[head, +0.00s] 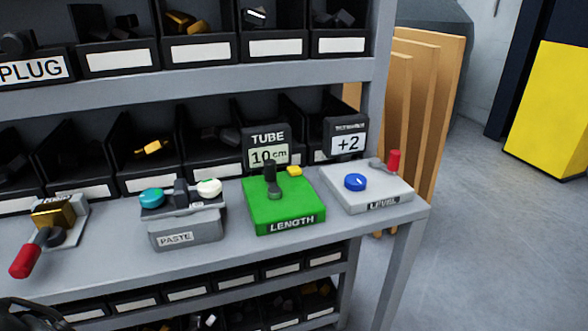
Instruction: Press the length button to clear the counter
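A dark, partly cut-off piece that may be my gripper (30,315) shows at the bottom left corner, well away from the LENGTH box. Its fingers cannot be made out.
A grey LEVEL box (368,190) with a blue knob and red-tipped lever stands to the right, under a +2 display (346,140). Bins line the shelves; floor is clear at right.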

